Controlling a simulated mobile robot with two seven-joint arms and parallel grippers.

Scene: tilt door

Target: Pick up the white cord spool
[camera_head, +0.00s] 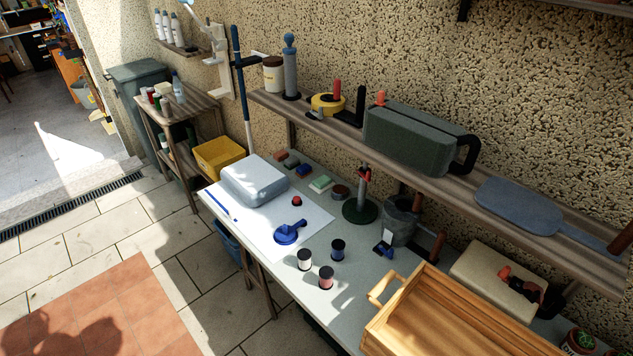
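The white cord spool (304,260) stands upright on the grey workbench (285,277), near its front edge. It has dark ends and pale cord. A dark blue spool (338,249) stands to its right and slightly behind. A pinkish-red spool (326,278) stands to its right and slightly in front. The three spools stand close together with small gaps between them. Neither of my grippers is in view, and nothing touches the white spool.
A blue round-based tool (290,232) lies on a white sheet behind the spools. A wooden tray (450,322) with a raised handle is to the right. A grey pot (399,222) and a green-based stand (361,208) are behind. A loaded wooden shelf (335,128) overhangs the bench's back.

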